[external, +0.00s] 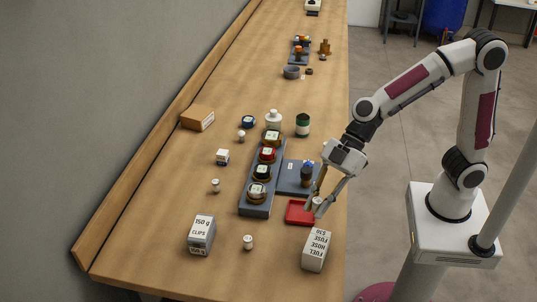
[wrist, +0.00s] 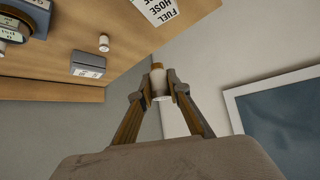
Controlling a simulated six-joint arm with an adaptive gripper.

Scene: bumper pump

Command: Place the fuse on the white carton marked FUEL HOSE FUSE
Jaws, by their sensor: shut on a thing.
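My gripper (external: 317,205) is shut on a small white cylinder with a brownish end, which I take as the fuse (external: 316,203). In the wrist view the fuse (wrist: 158,82) is pinched between the two fingertips (wrist: 157,88). In the external view it appears just over the right side of the red tray; the exact height is hard to tell. The white carton marked FUEL HOSE FUSE (external: 316,250) stands on the bench in front of the tray, apart from my gripper. In the wrist view part of the carton (wrist: 158,8) shows at the top edge.
The red tray (external: 296,218) lies beside a dark rack (external: 250,200) of several jars. A grey-white CLIPS box (external: 201,234) and a small white cylinder (external: 248,242) stand left of the carton. The bench's right edge (external: 344,215) is close to my gripper.

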